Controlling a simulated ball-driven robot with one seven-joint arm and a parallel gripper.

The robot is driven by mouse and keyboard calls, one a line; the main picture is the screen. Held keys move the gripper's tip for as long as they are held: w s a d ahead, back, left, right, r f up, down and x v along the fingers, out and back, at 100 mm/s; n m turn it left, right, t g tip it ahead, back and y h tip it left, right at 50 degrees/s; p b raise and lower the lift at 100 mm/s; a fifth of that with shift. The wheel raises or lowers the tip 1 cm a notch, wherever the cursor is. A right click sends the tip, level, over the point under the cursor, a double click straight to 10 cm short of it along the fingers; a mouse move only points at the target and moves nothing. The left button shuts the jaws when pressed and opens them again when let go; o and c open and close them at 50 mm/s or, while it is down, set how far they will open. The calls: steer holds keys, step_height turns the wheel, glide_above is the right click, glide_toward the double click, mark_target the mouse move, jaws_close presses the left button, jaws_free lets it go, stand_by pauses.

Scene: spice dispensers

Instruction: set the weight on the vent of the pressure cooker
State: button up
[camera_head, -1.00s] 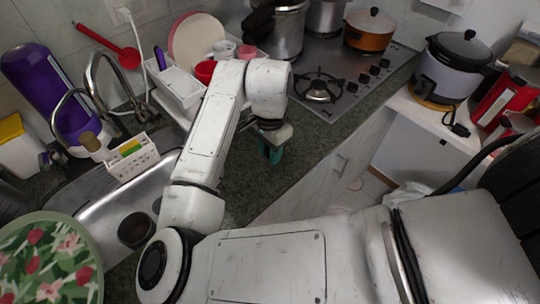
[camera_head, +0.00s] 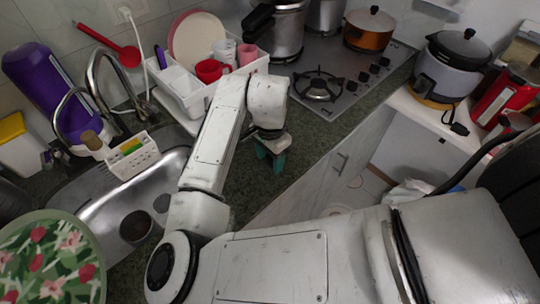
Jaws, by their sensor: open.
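A silver pot with a long black handle, seemingly the pressure cooker (camera_head: 287,36), stands on the stove at the top, and its upper part is cut off by the picture edge. I cannot see its vent. I cannot make out the weight in this view; my arm covers part of the counter. My gripper (camera_head: 271,158), with teal fingers pointing down, is over the dark counter in front of the stove. It is open, and nothing shows between its fingers. It is apart from the pot, nearer to the camera.
The stove (camera_head: 335,110) has a bare burner beside the pot. An orange pot (camera_head: 368,32) stands behind it. A white dish rack (camera_head: 185,87) with plates and cups, including a red cup (camera_head: 208,70), stands behind my arm. The sink (camera_head: 95,205) is at left.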

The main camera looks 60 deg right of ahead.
step_height(320, 180, up, 12)
steer(key=b, duration=0.1)
steer(key=shift+r, duration=0.2)
stand_by(0.3)
steer(key=shift+f, duration=0.1)
stand_by(0.6)
